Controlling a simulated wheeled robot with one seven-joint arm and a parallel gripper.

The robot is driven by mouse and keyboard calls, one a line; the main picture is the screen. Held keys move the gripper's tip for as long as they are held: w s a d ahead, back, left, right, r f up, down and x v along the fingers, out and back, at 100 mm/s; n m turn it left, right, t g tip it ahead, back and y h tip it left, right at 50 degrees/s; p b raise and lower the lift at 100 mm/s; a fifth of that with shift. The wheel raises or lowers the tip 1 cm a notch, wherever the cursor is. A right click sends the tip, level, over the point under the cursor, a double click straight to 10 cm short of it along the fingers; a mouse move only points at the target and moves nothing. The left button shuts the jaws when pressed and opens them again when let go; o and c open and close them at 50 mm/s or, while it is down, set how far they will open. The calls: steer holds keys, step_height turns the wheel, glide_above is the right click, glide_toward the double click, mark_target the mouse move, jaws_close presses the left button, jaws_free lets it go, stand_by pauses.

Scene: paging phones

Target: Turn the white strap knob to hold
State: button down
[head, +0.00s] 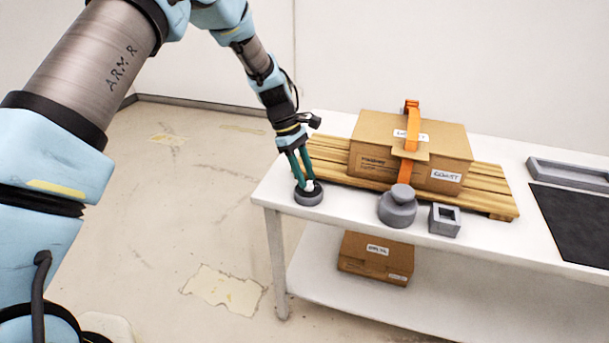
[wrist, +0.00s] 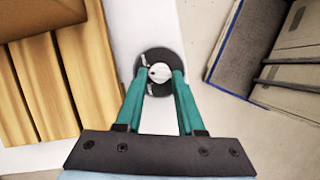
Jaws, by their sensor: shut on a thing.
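The white strap knob (wrist: 160,73) sits on a round dark grey base (head: 308,197) near the left front corner of the table. In the wrist view the knob's top shows a small dark mark on its left side. My gripper (head: 306,182) reaches down from above with its green fingers on either side of the knob. It is shut on the knob. In the wrist view the fingertips (wrist: 160,80) meet the knob's sides, over the dark base (wrist: 158,54). I cannot read any hold label near the knob.
A cardboard box (head: 368,150) with an orange strap (head: 411,130) stands on a wooden pallet (head: 490,190) behind the knob. A grey round weight (head: 397,208) and a grey square block (head: 444,220) stand to the right. A black mat (head: 570,222) lies farther right. A smaller box (head: 372,257) is on the lower shelf.

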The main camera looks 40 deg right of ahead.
steer(key=m, duration=0.2)
steer(key=m+y, duration=0.1)
steer(key=m, duration=0.1)
steer(key=m+y+b, duration=0.1)
steer(key=shift+d+m, duration=0.3)
steer(key=shift+m, duration=0.1)
stand_by(0.3)
steer(key=c, duration=0.5)
jaws_free()
steer(key=shift+r, duration=0.1)
steer(key=b+v, duration=0.3)
steer(key=v, duration=0.7)
steer(key=shift+w+d+r, duration=0.15)
steer(key=shift+d+r, duration=0.05)
steer(key=shift+r, duration=0.05)
